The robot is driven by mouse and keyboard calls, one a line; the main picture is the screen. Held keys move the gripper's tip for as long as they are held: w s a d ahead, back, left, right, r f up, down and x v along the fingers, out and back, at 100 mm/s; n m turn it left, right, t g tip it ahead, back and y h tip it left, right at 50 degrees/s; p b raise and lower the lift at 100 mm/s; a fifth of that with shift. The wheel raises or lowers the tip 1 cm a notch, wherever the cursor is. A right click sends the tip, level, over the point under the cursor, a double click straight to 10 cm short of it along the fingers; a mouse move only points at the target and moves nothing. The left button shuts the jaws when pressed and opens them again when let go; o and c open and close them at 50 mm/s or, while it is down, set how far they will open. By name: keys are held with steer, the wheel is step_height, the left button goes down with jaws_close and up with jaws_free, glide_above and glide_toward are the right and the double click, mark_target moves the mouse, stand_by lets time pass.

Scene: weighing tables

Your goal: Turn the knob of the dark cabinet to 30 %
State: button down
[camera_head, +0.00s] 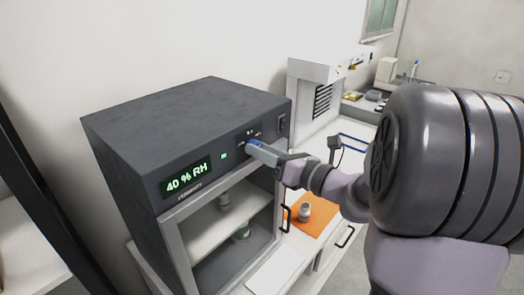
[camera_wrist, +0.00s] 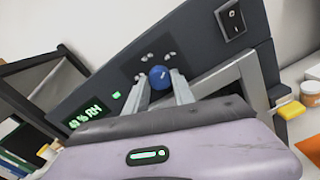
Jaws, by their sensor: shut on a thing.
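The dark cabinet (camera_head: 185,120) stands at the left in the head view, and its front panel fills the middle of the wrist view (camera_wrist: 100,85). Its green display (camera_head: 187,180) reads 40 % RH; the display also shows in the wrist view (camera_wrist: 85,115). The blue knob (camera_wrist: 160,77) sits on the panel below small printed marks. My gripper (camera_head: 255,149) reaches the panel from the right. In the wrist view its two fingers (camera_wrist: 160,90) are shut on the knob, one on each side. In the head view the fingers mostly hide the knob.
A rocker switch (camera_wrist: 231,19) is on the panel beside the knob. The cabinet's lower compartment holds a shelf (camera_head: 215,222) with small items. An orange mat (camera_head: 322,218) with a small container (camera_head: 304,212) lies to the right. A white device (camera_head: 318,70) stands behind.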

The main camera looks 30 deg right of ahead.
steer(key=n+b, duration=1.1)
steer(key=b, duration=0.2)
steer(key=shift+f+n+b, duration=0.1)
steer(key=shift+n+b, duration=0.2)
steer(key=shift+b, duration=0.1)
stand_by(0.4)
steer(key=c, duration=1.1)
jaws_free()
steer(key=shift+o, duration=0.2)
steer(key=shift+d, duration=0.1)
